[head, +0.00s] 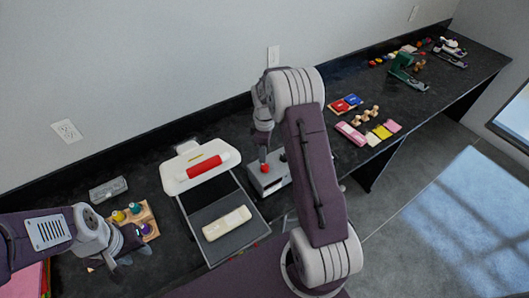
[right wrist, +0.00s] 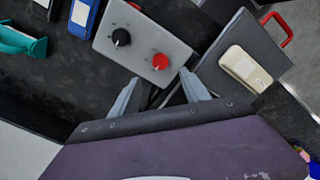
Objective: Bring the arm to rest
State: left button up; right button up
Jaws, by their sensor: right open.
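My right arm rises from the bottom middle of the head view, bends at the top and points down. Its gripper (head: 263,152) hangs over or close to a grey box (head: 272,184) with a red knob (head: 265,168). In the right wrist view my right gripper (right wrist: 160,98) has its fingers apart with nothing between them. The grey box (right wrist: 133,28) lies just beyond them, with a black knob (right wrist: 121,37) and the red knob (right wrist: 160,61). My left gripper (head: 125,254) is low at the left, by a wooden rack (head: 148,217); its jaw opening is unclear.
A grey tray (head: 215,214) holds a cream block (head: 227,223). A white holder (head: 176,182) with a red roll (head: 203,168) stands behind it. A grey case (head: 108,189) lies near the wall. Sticky notes (head: 380,132) and tools are farther right. The floor at right is clear.

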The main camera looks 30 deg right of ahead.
jog(key=s+a+r+m+b, duration=0.1)
jog(key=s+a+m+b, duration=0.1)
jog(key=s+a+m, duration=0.3)
jog(key=s+a+m+t+b, duration=0.1)
jog(key=s+a+m, duration=0.4)
jog(key=s, duration=0.8)
jog(key=shift+s+a+r+b, duration=0.35)
jog(key=shift+a+r+b, duration=0.05)
jog(key=shift+b, duration=0.45)
jog(key=shift+s+r, duration=0.1)
jog(key=shift+s, duration=0.05)
